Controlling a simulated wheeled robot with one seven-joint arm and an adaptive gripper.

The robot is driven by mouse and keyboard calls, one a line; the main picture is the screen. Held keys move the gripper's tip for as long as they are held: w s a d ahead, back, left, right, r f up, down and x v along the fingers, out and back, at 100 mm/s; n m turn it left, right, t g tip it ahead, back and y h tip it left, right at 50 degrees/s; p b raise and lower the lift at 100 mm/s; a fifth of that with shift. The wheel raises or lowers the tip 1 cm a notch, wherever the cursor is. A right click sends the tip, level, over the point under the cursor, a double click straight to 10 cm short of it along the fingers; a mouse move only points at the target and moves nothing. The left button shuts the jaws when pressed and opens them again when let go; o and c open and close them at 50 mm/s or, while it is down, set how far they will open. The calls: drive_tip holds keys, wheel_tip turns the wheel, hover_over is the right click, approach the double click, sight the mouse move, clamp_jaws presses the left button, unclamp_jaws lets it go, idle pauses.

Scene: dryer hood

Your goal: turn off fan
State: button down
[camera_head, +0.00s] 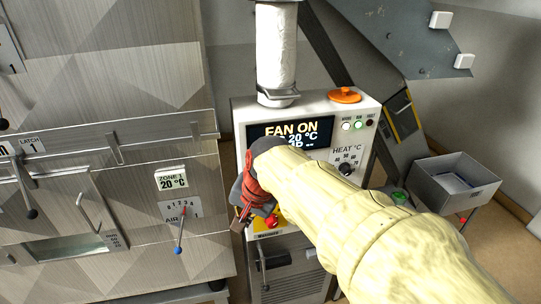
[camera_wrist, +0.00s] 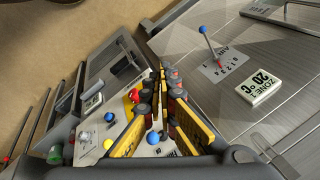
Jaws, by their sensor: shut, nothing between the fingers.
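The control box (camera_head: 368,112) has a screen (camera_head: 290,132) that reads FAN ON and 20 °C. A red button (camera_head: 272,221) on a yellow patch shows low on its front, close beside my gripper (camera_head: 246,212). My yellow-sleeved arm hides much of the panel. In the wrist view my gripper (camera_wrist: 160,78) is shut and empty, with its fingers in front of the panel. I cannot tell whether the fingertips touch the panel.
The metal housing at left carries a blue-tipped air lever (camera_head: 179,240) and a zone 1 sign (camera_head: 171,179). A HEAT dial (camera_head: 347,168) and grey bin (camera_head: 456,182) lie right.

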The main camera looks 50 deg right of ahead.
drive_tip(key=d+r+m+p, duration=1.1)
drive_tip(key=d+r+p, duration=0.2)
drive_tip(key=d, duration=0.3)
drive_tip(key=shift+w+d+p, duration=0.2)
drive_tip(key=shift+w+p, duration=0.25)
drive_tip(key=shift+p, duration=0.45)
drive_tip(key=shift+f, duration=0.15)
drive_tip(key=p+x, duration=0.2)
drive_tip(key=x, duration=1.1)
drive_tip(key=shift+w+f, duration=0.2)
drive_tip(key=shift+f, duration=0.15)
drive_tip(key=shift+f+b, duration=0.15)
drive_tip(key=shift+b, duration=0.35)
drive_tip(key=shift+s+a+f+t+b, duration=0.15)
drive_tip(key=shift+s+t+b, duration=0.15)
drive_tip(key=shift+b, duration=0.9)
